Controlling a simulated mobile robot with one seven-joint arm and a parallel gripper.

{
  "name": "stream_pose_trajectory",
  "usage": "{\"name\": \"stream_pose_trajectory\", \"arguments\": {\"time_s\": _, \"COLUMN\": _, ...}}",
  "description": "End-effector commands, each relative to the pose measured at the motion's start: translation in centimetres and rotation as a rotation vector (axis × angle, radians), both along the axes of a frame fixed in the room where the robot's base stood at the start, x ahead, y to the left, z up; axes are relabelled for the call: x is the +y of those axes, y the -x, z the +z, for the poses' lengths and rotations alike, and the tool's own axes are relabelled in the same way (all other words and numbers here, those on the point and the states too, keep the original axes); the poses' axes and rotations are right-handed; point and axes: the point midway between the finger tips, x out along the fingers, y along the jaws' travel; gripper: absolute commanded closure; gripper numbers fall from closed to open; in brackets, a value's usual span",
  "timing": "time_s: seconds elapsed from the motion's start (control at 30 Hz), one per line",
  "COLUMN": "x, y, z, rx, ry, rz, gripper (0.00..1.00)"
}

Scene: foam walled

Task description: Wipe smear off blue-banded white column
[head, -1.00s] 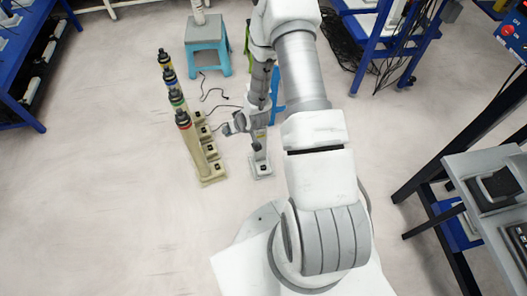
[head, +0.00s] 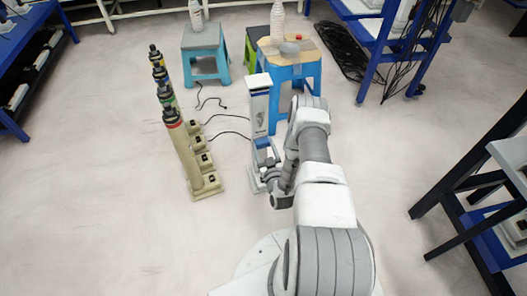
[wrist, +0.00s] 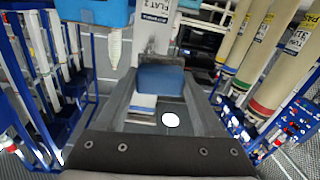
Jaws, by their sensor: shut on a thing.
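The white column (head: 259,92) stands on the floor, upright, just beyond my gripper in the head view. A dark grey mark shows on its face, but I cannot tell smear from lettering. My gripper (head: 268,158) is low against the column's near side. In the wrist view, my gripper (wrist: 160,100) has a blue pad (wrist: 162,80) between its fingers and is shut on it. Behind the pad, the column (wrist: 158,35) rises with dark lettering. Whether the pad touches the column cannot be told. The column's lower part is partly hidden by my gripper.
Several beige posts with coloured bands (head: 187,150) stand in a row to the left, with black cables on the floor. A blue stool with a wooden top (head: 291,72) is behind the column. A teal stool (head: 204,45) is further left. Open floor lies at front left.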

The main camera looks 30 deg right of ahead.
Motion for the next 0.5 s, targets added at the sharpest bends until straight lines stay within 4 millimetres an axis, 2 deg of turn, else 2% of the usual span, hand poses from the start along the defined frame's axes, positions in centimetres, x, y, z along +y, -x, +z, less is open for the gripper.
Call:
{"name": "stream_pose_trajectory", "arguments": {"time_s": 0.17, "x": -0.3, "y": -1.1, "z": 0.0, "rx": -0.006, "ry": 0.002, "rz": -0.001, "gripper": 0.76}}
{"name": "stream_pose_trajectory", "arguments": {"time_s": 0.5, "x": -1.0, "y": -4.5, "z": -0.1, "rx": -0.005, "ry": 0.002, "rz": -0.002, "gripper": 0.76}}
